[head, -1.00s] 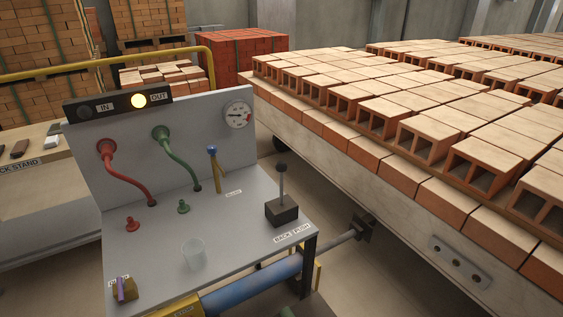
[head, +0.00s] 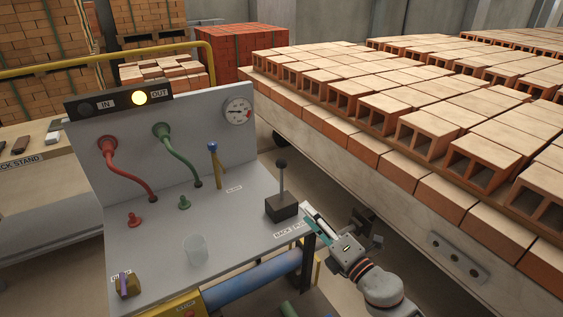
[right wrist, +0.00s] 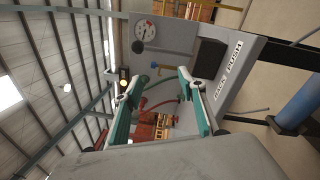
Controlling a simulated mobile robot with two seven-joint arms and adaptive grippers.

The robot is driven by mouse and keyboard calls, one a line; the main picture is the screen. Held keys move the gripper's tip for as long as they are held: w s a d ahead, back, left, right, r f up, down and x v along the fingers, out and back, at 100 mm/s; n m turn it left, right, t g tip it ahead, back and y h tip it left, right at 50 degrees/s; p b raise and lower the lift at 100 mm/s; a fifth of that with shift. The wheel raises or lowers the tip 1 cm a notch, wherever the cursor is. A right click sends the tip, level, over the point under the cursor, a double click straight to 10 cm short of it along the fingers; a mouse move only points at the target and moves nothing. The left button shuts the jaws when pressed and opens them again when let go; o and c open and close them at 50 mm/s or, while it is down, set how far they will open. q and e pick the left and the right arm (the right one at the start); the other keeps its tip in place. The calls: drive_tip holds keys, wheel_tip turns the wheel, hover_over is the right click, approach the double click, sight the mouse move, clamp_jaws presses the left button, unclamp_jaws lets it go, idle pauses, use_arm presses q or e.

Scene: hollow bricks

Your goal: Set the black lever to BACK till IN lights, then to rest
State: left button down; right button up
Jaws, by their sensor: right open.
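The black lever (head: 282,182) stands upright on its dark block (head: 281,207) at the right of the grey console, behind the BACK/PUSH label. In the right wrist view its round knob (right wrist: 138,47) and dark block (right wrist: 207,59) show. The OUT lamp (head: 138,98) is lit yellow; the IN lamp (head: 84,109) is dark. My right gripper (head: 311,213) is at the console's front right corner, in front of and right of the lever, apart from it. It is open and empty, its two fingers (right wrist: 160,95) spread in the right wrist view. My left gripper is not in view.
A gauge (head: 237,111) is on the back panel. A car of hollow bricks (head: 410,125) stands close on the right.

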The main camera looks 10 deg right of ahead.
sight(286, 165)
drive_tip(key=w+r+n, duration=0.2)
drive_tip(key=w+n, duration=0.1)
drive_tip(key=n, duration=0.1)
drive_tip(key=w+a+r+n+g+y, duration=0.1)
drive_tip(key=w+r+n, duration=0.2)
drive_tip(key=n, duration=0.2)
drive_tip(key=w+r+n+g, duration=0.1)
drive_tip(key=w+r+n, duration=0.1)
drive_tip(key=w+n, duration=0.1)
drive_tip(key=shift+a+r+n+y, duration=0.25)
drive_tip(key=shift+r+n+y, duration=0.05)
drive_tip(key=shift+n, duration=0.5)
drive_tip(key=x, duration=0.7)
drive_tip(key=shift+w+a+b, duration=0.15)
drive_tip(key=shift+w+b, duration=0.1)
drive_tip(key=shift+b, duration=0.15)
clamp_jaws()
